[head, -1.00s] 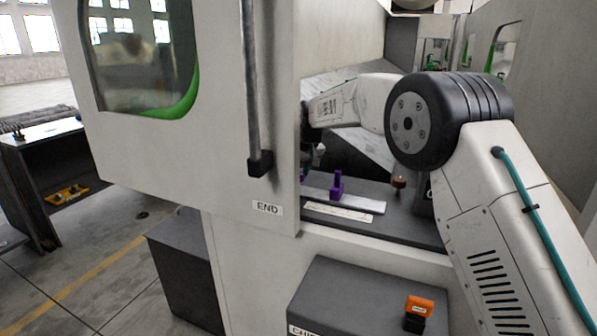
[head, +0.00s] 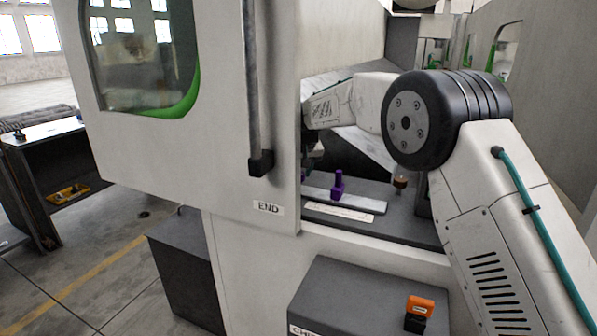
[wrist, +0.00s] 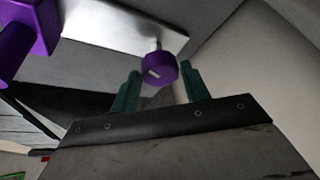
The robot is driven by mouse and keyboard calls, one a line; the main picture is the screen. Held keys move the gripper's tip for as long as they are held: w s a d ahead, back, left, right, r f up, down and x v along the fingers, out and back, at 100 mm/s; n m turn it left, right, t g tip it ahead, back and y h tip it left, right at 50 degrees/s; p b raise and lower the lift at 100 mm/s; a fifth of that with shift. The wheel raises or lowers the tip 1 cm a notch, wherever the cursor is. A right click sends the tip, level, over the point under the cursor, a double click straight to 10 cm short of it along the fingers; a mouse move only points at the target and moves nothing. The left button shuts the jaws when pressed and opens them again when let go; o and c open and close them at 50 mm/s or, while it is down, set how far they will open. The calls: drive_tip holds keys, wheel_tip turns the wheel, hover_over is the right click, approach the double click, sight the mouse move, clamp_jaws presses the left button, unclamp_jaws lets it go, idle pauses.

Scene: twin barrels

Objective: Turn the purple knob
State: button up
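A small round purple knob (wrist: 161,68) with a white mark on its face shows in the wrist view, on a short pale stem by a light metal plate (wrist: 120,22). My gripper (wrist: 160,80) is open, with one teal finger on each side of the knob; I cannot tell whether either touches it. A larger purple part (wrist: 18,38) is at the upper left of the wrist view. In the head view a purple upright part (head: 338,186) stands on the plate inside the machine; I cannot tell which purple part it is. My gripper is hidden there behind the door.
The white machine door (head: 220,130) with its vertical bar handle (head: 253,90) stands left of my arm. A grey box (head: 365,300) with an orange switch (head: 420,306) is below the opening. A brown-topped knob (head: 400,182) is right of the purple part.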

drive_tip(key=shift+o, duration=0.9)
drive_tip(key=shift+r, duration=0.1)
drive_tip(key=v, duration=0.7)
drive_tip(key=shift+s+r, duration=0.15)
drive_tip(key=shift+r, duration=0.1)
